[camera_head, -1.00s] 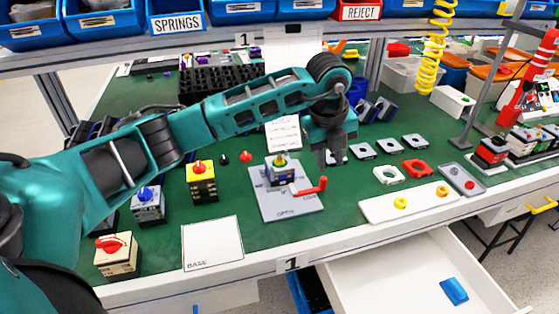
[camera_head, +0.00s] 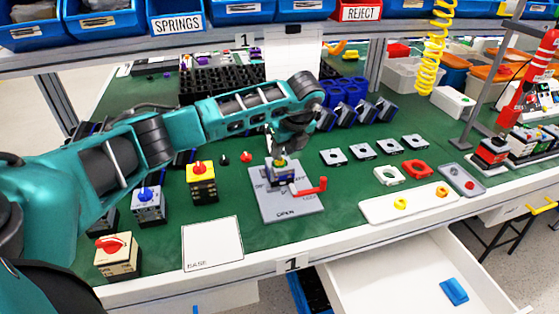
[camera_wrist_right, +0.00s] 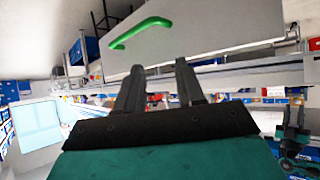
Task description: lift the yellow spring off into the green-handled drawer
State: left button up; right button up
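A small switch assembly (camera_head: 279,175) sits in the grey fixture plate (camera_head: 300,204) with the red crank. A small yellow-green part (camera_head: 280,162) shows on its top; I cannot tell clearly whether this is the spring. My left gripper (camera_head: 273,149) points down directly over it, its fingers small and partly hidden. A green handle (camera_wrist_right: 140,32) crosses a pale drawer front (camera_wrist_right: 215,28) in the right wrist view. My right gripper (camera_wrist_right: 158,78) is below that handle, its fingers apart and empty. A white drawer (camera_head: 400,283) stands open at the front right of the bench in the head view.
A blue piece (camera_head: 454,291) lies in the open drawer. A red-knobbed yellow switch (camera_head: 201,181) stands left of the fixture. A white tray (camera_head: 372,210) with yellow rings lies to its right. A yellow coiled hose (camera_head: 432,55) hangs at the back.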

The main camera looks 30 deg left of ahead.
pick_arm(q)
jog(key=shift+x, duration=1.5)
jog(key=shift+c, duration=0.4)
grip_shut()
